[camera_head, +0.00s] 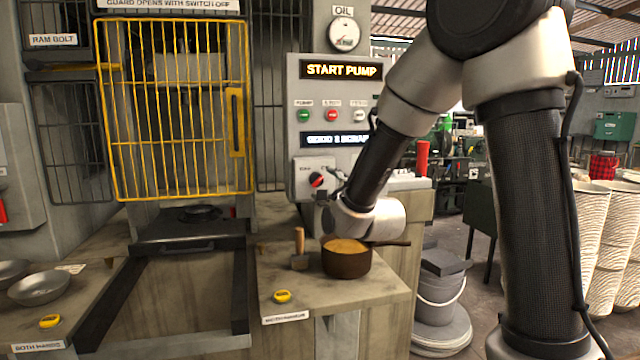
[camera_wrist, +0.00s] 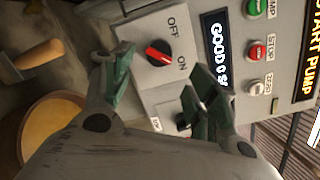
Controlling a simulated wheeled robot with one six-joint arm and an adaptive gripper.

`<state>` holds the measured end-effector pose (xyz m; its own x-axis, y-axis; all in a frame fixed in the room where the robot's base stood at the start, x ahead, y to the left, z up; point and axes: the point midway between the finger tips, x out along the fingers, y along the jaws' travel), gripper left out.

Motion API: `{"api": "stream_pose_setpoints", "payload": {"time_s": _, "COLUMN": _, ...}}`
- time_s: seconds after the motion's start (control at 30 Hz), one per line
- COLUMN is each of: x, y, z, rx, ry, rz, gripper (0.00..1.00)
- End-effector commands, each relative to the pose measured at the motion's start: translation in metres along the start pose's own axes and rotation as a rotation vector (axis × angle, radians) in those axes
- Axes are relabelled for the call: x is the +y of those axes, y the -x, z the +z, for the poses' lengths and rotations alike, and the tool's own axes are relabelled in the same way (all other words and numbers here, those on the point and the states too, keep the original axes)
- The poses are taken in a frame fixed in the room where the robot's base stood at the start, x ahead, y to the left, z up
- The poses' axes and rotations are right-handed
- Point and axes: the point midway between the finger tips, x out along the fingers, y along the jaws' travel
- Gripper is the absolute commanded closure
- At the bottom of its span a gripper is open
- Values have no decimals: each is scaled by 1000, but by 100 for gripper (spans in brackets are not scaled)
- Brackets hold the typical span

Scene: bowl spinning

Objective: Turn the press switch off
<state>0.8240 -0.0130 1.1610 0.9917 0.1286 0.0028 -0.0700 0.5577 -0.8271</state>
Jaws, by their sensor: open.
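The press switch (camera_head: 316,181) is a rotary knob with a red pointer on a grey box on the press panel. In the wrist view the switch (camera_wrist: 158,53) lies just beyond my fingertips, between the OFF and ON labels. Its red bar is slanted, with one end towards ON. My gripper (camera_head: 331,189) is in front of the box, just below and right of the knob. In the wrist view my gripper (camera_wrist: 160,75) is open, with its green-grey fingers apart and nothing between them. I cannot tell whether a finger touches the box.
A brown pot (camera_head: 346,262) of yellowish contents stands on the bench below my wrist, with a wooden-handled tool (camera_head: 299,250) beside it. The yellow press guard (camera_head: 175,110) is down at left.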

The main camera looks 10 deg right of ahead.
Motion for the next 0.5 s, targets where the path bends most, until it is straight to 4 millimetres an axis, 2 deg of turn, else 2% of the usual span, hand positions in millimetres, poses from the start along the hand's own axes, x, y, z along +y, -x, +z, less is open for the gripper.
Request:
{"api": "stream_pose_setpoints", "payload": {"time_s": 0.3, "x": 1, "y": -52, "z": 0, "rx": 1, "ry": 3, "rz": 1, "gripper": 42}}
{"api": "stream_pose_setpoints", "payload": {"time_s": 0.5, "x": 1, "y": -68, "z": -1, "rx": 1, "ry": 4, "rz": 2, "gripper": 42}}
